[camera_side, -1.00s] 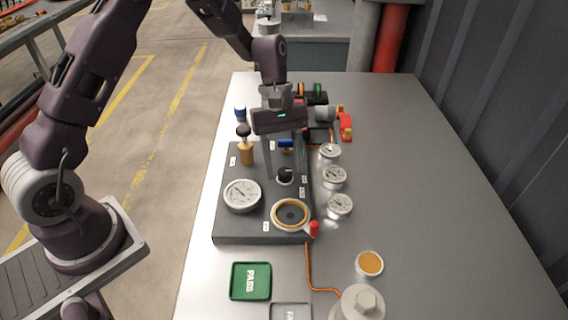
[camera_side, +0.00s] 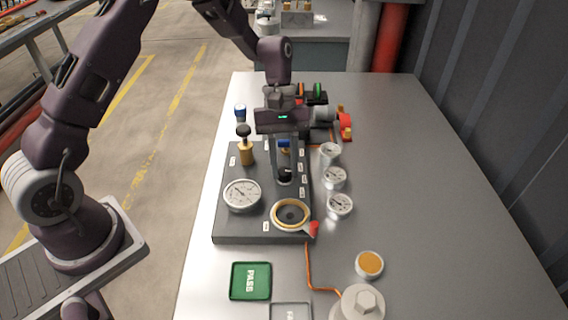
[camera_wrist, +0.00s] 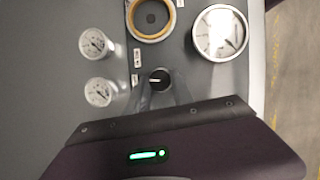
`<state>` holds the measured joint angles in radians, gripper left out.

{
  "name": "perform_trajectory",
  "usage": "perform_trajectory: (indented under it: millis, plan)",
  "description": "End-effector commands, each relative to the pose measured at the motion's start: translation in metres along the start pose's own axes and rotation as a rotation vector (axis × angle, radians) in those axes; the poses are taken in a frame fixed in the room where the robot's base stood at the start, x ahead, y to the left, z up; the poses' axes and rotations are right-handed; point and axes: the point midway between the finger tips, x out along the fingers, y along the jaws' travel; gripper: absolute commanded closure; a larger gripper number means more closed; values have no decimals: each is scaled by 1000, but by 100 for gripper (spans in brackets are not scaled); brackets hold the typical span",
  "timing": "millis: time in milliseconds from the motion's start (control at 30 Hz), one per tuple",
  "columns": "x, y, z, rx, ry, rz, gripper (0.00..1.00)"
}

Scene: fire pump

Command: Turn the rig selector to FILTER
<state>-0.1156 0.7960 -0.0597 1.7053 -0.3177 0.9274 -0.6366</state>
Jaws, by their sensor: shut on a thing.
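The rig selector is a small black knob (camera_side: 285,174) on the dark rig panel (camera_side: 229,222). It also shows in the wrist view (camera_wrist: 160,79), with a light pointer line on its top. My gripper (camera_side: 285,180) reaches down over the panel and is shut on the knob, with one finger on each side of it. In the wrist view the fingers (camera_wrist: 160,92) are faint and partly hidden by the gripper body. Small white labels (camera_wrist: 137,58) stand beside the knob, but their words are too small to read.
A large gauge (camera_side: 242,195), a brass-ringed port (camera_side: 290,214) with a red-tipped handle and a brass plunger (camera_side: 246,150) surround the knob. Several small gauges (camera_side: 335,177) stand right of the panel. A green PASS tray (camera_side: 250,281) lies in front. The table's right side is clear.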

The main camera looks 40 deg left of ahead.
Motion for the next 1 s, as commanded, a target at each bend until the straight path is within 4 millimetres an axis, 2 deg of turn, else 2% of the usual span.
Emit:
perform_trajectory:
  millis: [600,1000]
  plan:
    - [0,4,1,457,0,-188,100]
    - [0,5,2,612,1,-251,100]
